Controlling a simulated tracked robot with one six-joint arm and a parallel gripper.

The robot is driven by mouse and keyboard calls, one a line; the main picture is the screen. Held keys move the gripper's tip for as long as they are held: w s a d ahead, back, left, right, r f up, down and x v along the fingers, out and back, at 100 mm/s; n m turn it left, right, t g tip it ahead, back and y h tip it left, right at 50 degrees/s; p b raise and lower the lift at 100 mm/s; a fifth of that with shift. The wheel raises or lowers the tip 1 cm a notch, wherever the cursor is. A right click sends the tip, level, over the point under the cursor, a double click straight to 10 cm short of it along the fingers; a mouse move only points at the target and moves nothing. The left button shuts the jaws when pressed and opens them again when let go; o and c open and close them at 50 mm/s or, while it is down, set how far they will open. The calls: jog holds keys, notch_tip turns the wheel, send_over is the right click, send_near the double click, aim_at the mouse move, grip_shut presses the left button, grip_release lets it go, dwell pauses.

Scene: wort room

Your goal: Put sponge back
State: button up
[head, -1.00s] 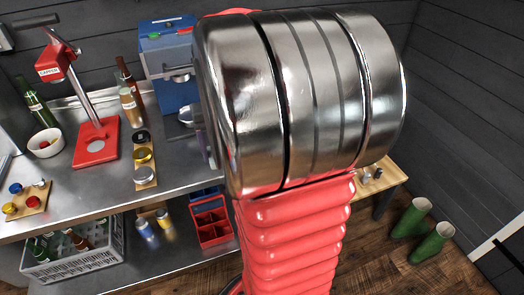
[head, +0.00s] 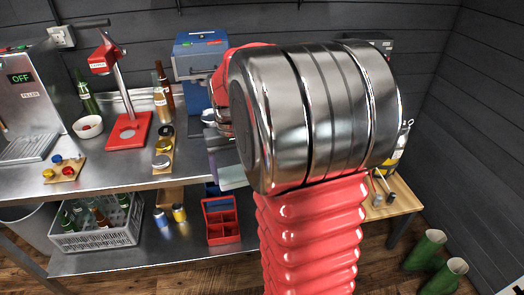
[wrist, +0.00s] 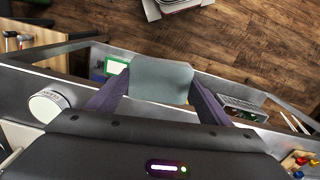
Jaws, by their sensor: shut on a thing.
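The sponge is a pale grey-green block; in the wrist view the sponge (wrist: 161,80) sits between the two dark purple fingers of my gripper (wrist: 158,92). My gripper is shut on it, with a finger at each side. In the head view the sponge (head: 233,176) shows at the front edge of the steel bench, left of my arm. My gripper (head: 220,148) is there partly hidden by my arm. The floor shows past the sponge in the wrist view.
The steel bench (head: 95,178) bears a red capper (head: 128,130), a filler (head: 28,100), bottles and a wooden cap board (head: 64,170). A blue machine (head: 197,55) stands behind my gripper. Below are a bottle crate (head: 98,236) and red caddy (head: 221,222). Green boots (head: 425,250) stand right.

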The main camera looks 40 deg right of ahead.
jog(key=w+a+f+n, duration=0.2)
jog(key=w+a+f, duration=0.2)
jog(key=a, duration=0.6)
jog(key=w+a+f+n, duration=0.2)
jog(key=w+a+f, duration=0.2)
jog(key=w+a, duration=0.4)
jog(key=shift+w+a+f+n, duration=0.2)
jog(key=shift+w+a+n, duration=0.15)
jog(key=shift+a, duration=0.5)
jog(key=shift+s, duration=0.1)
